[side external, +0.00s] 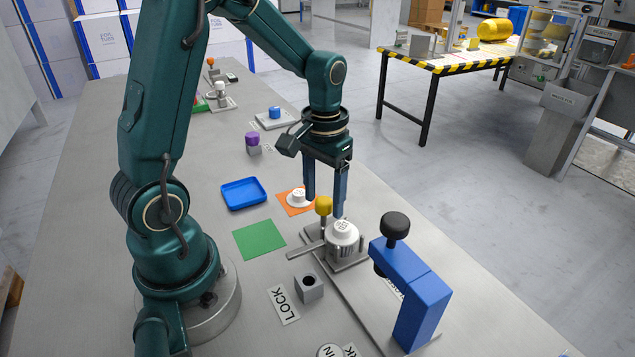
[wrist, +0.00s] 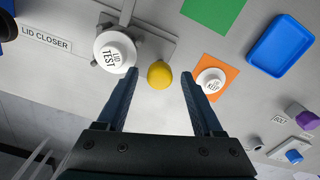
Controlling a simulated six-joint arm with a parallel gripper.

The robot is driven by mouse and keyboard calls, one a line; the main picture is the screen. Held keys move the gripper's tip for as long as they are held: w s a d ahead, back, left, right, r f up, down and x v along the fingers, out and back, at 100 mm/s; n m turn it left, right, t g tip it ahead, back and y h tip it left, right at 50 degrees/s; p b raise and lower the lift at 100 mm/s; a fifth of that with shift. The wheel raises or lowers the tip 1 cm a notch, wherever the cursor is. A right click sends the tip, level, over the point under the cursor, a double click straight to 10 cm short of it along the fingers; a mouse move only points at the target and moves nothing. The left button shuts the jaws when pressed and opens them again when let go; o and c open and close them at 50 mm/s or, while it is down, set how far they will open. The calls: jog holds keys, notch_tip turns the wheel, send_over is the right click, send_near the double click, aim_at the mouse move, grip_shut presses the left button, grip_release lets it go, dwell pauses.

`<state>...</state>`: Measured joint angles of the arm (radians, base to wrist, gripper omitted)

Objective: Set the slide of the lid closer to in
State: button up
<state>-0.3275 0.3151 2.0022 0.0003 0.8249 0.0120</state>
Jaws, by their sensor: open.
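The lid closer (side external: 350,259) is a grey metal fixture with a flat bar at its side, and a white round piece marked LID TEST (wrist: 115,52) sits on it. Its printed label (wrist: 46,39) shows in the wrist view. A yellow knob (side external: 323,205) stands on a short post beside the white piece; it also shows in the wrist view (wrist: 160,74). My gripper (wrist: 158,76) is open and points down, with one finger on each side of the yellow knob. A gap shows between the knob and each finger in the wrist view.
A blue clamp-like frame with a black knob (side external: 396,225) stands to the right. A grey block with a hole (side external: 309,288) and a LOCK label (side external: 283,305) lie in front.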

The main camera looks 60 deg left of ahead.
grip_shut()
jog(key=shift+r, duration=0.1)
dwell(1.2)
